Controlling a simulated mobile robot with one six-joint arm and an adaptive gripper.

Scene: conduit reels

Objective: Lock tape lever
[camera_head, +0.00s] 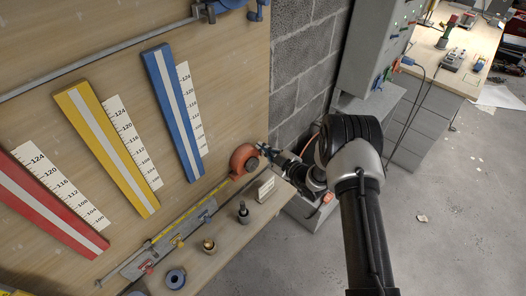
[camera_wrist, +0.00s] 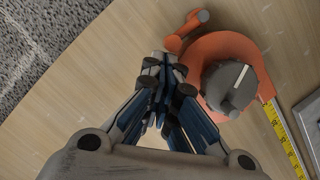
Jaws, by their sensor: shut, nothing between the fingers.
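The tape reel (camera_head: 243,160) is an orange round case on the wooden board, with a grey knob (camera_wrist: 229,86) bearing a white mark at its middle. In the wrist view it is at the upper right (camera_wrist: 204,50). An orange lever (camera_wrist: 188,29) with a rounded end sticks out from its upper left side. Yellow tape (camera_wrist: 282,137) runs out of the case to the lower right. My gripper (camera_wrist: 164,69) is shut and empty, its tips close beside the case and just below the lever; I cannot tell whether they touch. In the head view my gripper (camera_head: 264,150) is at the case's right side.
Red (camera_head: 45,205), yellow (camera_head: 107,150) and blue (camera_head: 174,112) bars with number scales are on the board. A metal rail (camera_head: 160,244) and several small round parts lie below. A grey block wall (camera_head: 306,60) stands behind my arm. Open floor is at the right.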

